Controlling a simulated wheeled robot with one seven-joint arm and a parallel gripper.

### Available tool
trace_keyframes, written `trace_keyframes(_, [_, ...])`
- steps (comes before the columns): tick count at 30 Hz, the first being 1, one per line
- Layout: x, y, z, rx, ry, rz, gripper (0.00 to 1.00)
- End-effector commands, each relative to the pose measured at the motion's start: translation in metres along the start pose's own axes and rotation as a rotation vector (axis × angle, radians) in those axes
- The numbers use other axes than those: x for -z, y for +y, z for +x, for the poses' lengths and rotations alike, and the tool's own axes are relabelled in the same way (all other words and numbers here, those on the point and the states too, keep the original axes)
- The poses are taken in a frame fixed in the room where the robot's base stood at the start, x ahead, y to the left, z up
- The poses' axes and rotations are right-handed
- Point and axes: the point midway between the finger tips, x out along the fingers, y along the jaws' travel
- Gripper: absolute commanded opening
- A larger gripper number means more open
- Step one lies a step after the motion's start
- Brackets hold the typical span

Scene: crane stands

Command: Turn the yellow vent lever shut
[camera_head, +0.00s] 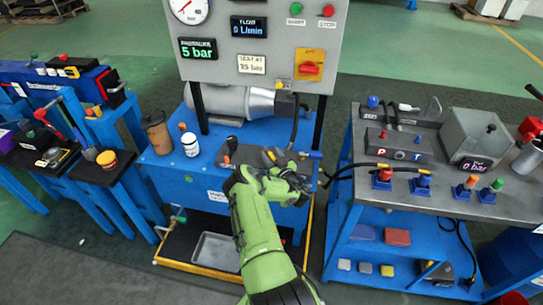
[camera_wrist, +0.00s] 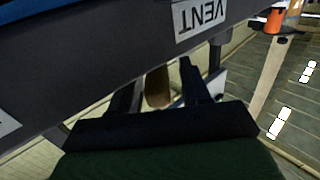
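I cannot clearly make out the yellow vent lever in either view. In the wrist view a white VENT label (camera_wrist: 200,20) shows upside down on a dark grey edge. My gripper (camera_wrist: 158,88) is below that edge, its two dark fingers apart. A dull tan-brown piece (camera_wrist: 157,90) shows in the gap between the fingers, not visibly touched; I cannot tell whether it is the lever. In the head view my green arm reaches the front of the blue bench (camera_head: 185,178), and its wrist hides my fingers and the bench front there.
A gauge panel (camera_head: 220,72) reading 5 bar stands above the bench, with a red-and-yellow switch (camera_head: 310,68). A brown jar (camera_head: 157,135) and white bottle (camera_head: 190,145) stand at left. A hose station (camera_head: 455,190) stands right. A grey tray (camera_head: 213,250) lies below.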

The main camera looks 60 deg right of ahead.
Motion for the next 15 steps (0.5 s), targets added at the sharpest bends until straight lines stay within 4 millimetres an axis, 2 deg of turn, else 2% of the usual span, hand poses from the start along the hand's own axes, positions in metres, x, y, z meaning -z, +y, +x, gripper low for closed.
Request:
trace_keyframes(4, [0.001, 0.001, -0.004, -0.001, -0.001, 0.000, 0.47])
trace_keyframes(7, [0.002, 0.001, -0.021, -0.004, -0.004, -0.001, 0.47])
trace_keyframes(15, [0.002, 0.002, -0.098, -0.006, -0.005, 0.001, 0.47])
